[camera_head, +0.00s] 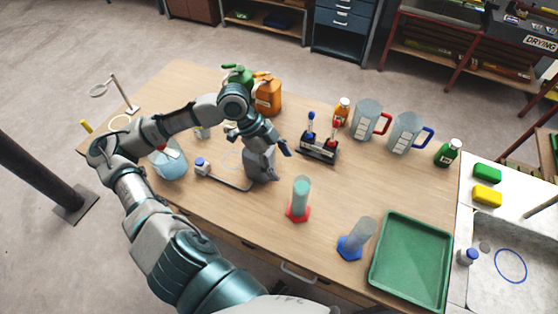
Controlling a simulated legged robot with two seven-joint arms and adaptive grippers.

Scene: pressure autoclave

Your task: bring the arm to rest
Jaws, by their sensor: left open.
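My left arm rises from the bottom of the head view, bends at the left table edge and reaches over the wooden table (385,190). My left gripper (268,145) is open above the middle-left of the table, with nothing visibly held. The arm partly hides a clear beaker (170,165) at the left. My right gripper is out of view.
Around the gripper stand an orange bottle (268,97), a green bottle (238,76), a black rack (319,148) and a red-based cylinder (300,200). Two jugs (367,120) (406,133), a blue-based cylinder (356,240) and a green tray (411,262) are farther right, before a sink (510,235).

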